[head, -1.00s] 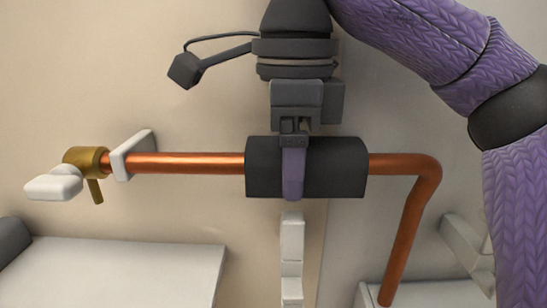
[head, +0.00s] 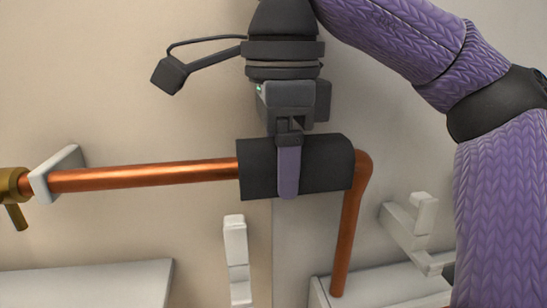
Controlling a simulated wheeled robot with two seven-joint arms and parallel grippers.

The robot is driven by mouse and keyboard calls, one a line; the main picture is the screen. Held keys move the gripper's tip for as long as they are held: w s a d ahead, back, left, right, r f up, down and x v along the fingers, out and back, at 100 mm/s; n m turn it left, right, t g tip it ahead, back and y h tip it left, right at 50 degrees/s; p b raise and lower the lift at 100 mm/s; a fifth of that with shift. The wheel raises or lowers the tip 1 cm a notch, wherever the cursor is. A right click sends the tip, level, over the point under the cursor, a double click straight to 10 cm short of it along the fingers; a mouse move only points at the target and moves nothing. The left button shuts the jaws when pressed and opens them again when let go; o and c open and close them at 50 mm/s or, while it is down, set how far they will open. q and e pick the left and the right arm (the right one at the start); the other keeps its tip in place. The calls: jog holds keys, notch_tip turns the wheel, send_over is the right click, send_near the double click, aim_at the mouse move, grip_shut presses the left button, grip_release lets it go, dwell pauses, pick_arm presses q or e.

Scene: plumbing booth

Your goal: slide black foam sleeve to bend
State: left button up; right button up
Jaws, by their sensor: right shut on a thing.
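The black foam sleeve (head: 326,165) sits around the horizontal run of the copper pipe (head: 150,175). Its right end is at the pipe's bend (head: 364,163), with hardly any bare straight pipe showing between them. The other finger is hidden behind the sleeve. My left gripper is not in view.
A brass valve (head: 14,187) is at the far left, partly cut off. A white clip (head: 57,172) holds the pipe near it. White brackets stand below the sleeve (head: 236,250) and at right (head: 410,232). White ledges (head: 90,285) run along the bottom.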

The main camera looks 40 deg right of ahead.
jog(key=o, duration=1.3)
